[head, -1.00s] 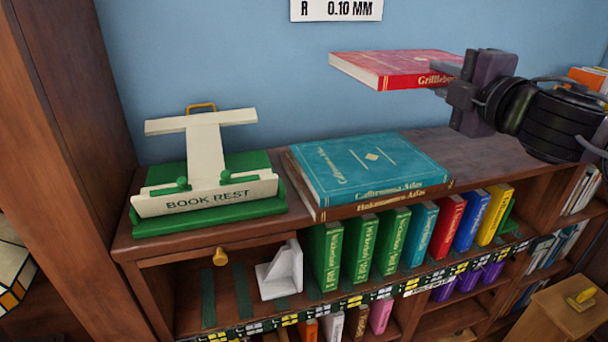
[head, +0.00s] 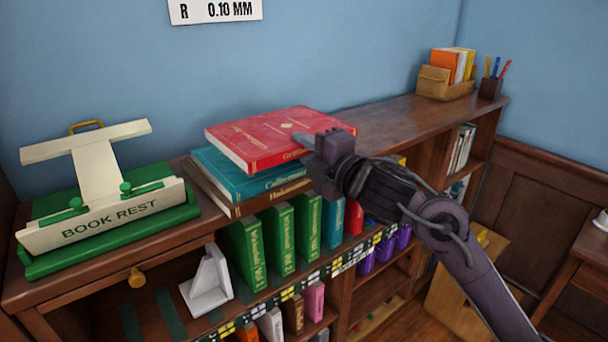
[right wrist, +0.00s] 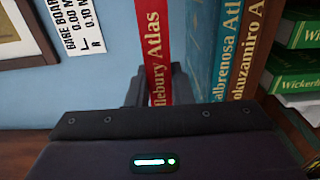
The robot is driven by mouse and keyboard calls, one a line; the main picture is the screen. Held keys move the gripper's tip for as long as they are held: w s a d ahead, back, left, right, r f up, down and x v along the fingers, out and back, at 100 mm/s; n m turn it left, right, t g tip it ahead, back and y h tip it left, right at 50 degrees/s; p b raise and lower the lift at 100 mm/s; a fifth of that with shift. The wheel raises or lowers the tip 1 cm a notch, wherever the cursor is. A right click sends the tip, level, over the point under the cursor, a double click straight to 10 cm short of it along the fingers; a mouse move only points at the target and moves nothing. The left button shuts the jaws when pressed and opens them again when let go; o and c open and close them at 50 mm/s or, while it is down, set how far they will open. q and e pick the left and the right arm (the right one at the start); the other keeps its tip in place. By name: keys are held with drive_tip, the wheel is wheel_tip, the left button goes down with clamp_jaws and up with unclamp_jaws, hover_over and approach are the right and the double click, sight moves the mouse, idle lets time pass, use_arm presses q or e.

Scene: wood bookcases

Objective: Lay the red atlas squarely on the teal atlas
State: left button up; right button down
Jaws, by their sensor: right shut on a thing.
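The red atlas (head: 262,134) lies flat, held over the teal atlas (head: 222,174), which rests on a brown atlas (head: 268,199) on the bookcase top. My right gripper (head: 309,144) is shut on the red atlas's spine side, near its right end. In the right wrist view, the red spine (right wrist: 153,45) is between the fingers (right wrist: 157,88), and a strip of the teal cover shows between it and the teal spine (right wrist: 229,45), so the red atlas appears a little above the teal one. My left gripper is not in view.
A white and green book rest (head: 100,205) stands left of the stack. The bookcase top (head: 385,118) is clear to the right, up to a letter box (head: 435,82) and pen cup (head: 490,88).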

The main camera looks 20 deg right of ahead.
wheel_tip(320, 180, down, 4)
drive_tip(key=shift+f, duration=0.2)
idle(0.3)
drive_tip(key=shift+f+b, duration=0.15)
drive_tip(key=shift+b, duration=0.15)
drive_tip(key=c, duration=1.3)
unclamp_jaws()
drive_tip(key=shift+f, duration=0.15)
drive_tip(key=shift+s, duration=0.1)
